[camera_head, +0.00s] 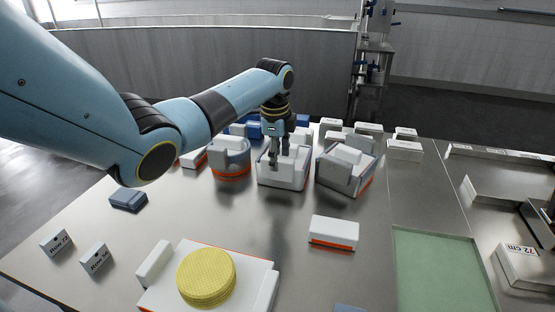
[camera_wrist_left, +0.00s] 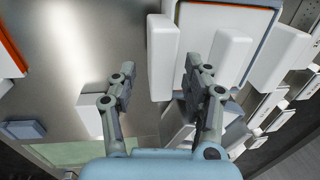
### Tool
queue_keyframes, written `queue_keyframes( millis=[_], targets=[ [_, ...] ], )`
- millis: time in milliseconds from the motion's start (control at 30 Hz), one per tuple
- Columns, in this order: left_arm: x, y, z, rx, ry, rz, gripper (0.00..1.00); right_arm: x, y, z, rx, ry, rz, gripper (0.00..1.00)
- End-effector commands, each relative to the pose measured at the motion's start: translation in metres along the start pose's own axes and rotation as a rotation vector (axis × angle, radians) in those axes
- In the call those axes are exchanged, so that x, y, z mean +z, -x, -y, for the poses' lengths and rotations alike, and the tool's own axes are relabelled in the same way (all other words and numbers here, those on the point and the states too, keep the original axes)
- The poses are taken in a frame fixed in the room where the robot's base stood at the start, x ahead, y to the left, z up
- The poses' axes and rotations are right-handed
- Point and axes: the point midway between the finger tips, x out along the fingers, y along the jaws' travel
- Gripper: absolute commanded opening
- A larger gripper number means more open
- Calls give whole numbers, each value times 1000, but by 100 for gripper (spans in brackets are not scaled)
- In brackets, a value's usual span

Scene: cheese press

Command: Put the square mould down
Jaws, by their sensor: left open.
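A white square mould (camera_head: 283,178) with an orange base strip stands on the steel table, in the middle of a row of three moulds. My left gripper (camera_head: 276,162) points down over it, fingers at its upright grey-white parts. In the left wrist view the gripper (camera_wrist_left: 160,85) has its fingers spread apart, with a white upright slab (camera_wrist_left: 162,50) between and beyond the fingertips. Whether the fingers touch the slab is not clear. My right gripper is not in view.
A rounded mould (camera_head: 231,160) stands to the left and a tilted-looking mould (camera_head: 346,168) to the right, both close. A yellow cheese (camera_head: 206,278) sits on a white board in front. A white block (camera_head: 333,232) and green mat (camera_head: 440,270) lie right. Table centre is clear.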

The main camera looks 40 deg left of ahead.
Motion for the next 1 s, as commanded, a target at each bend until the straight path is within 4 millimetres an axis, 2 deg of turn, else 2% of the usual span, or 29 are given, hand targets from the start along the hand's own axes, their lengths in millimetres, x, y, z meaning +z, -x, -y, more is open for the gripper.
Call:
queue_keyframes(
  millis=[33,200,433,600,1000],
  targets=[
    [0,14,1,-4,-1,0,50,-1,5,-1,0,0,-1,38],
    [1,54,1,-4,-1,1,50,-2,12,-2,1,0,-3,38],
    [1,92,1,-3,0,1,50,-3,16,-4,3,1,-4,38],
    [0,101,0,0,0,0,50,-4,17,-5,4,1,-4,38],
    [0,101,0,0,0,0,50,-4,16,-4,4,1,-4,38]
  ],
)
